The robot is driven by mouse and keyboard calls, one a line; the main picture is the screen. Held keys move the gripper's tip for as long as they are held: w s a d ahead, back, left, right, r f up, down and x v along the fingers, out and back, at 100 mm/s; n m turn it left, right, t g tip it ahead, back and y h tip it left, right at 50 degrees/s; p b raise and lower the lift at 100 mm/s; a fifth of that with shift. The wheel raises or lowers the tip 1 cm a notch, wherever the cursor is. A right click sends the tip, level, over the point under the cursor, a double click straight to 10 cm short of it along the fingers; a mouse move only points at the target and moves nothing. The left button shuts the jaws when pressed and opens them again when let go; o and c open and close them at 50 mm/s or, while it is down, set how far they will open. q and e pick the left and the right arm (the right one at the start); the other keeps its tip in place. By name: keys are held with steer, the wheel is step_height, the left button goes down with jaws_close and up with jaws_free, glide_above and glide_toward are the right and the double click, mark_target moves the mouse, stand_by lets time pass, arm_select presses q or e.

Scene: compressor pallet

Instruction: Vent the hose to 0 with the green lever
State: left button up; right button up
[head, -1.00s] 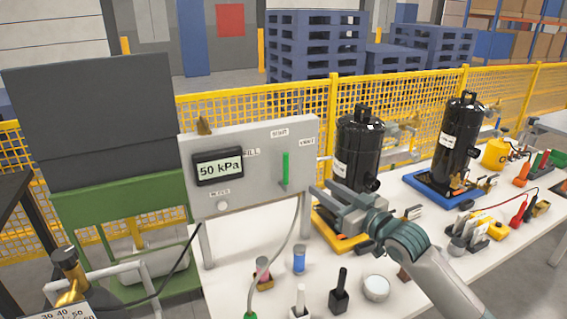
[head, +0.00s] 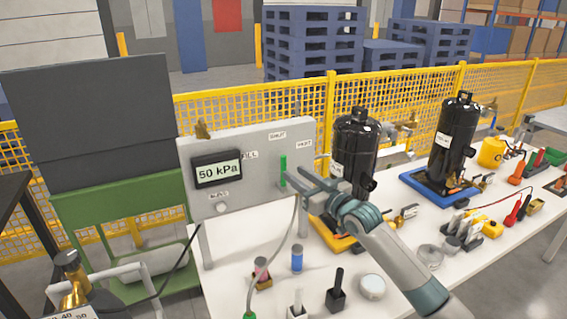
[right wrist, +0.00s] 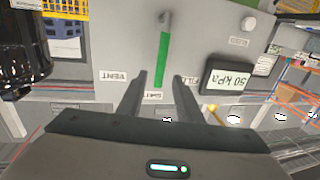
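The green lever (head: 283,171) is on the front of the grey panel (head: 240,191), upright in the head view, under the "SHUT" label (head: 277,135). The "VENT" label (head: 305,143) is to its right and the "FILL" label to its left. The display (head: 217,169) reads 50 kPa. My right gripper (head: 291,180) is open at the panel, its fingertips close to the lever. In the right wrist view, the green lever (right wrist: 162,60) lies between and beyond the two spread fingers (right wrist: 158,82); contact cannot be told.
A hose (head: 293,228) hangs from the panel to the table. A black compressor (head: 354,150) stands just right of the panel, a second (head: 455,143) farther right. Small bottles, a black block (head: 338,298) and a tin (head: 372,286) are on the table below.

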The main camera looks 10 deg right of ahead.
mark_target(285, 167)
steer(key=shift+p+x, duration=0.75)
steer(key=shift+x, duration=2.8)
jaws_close()
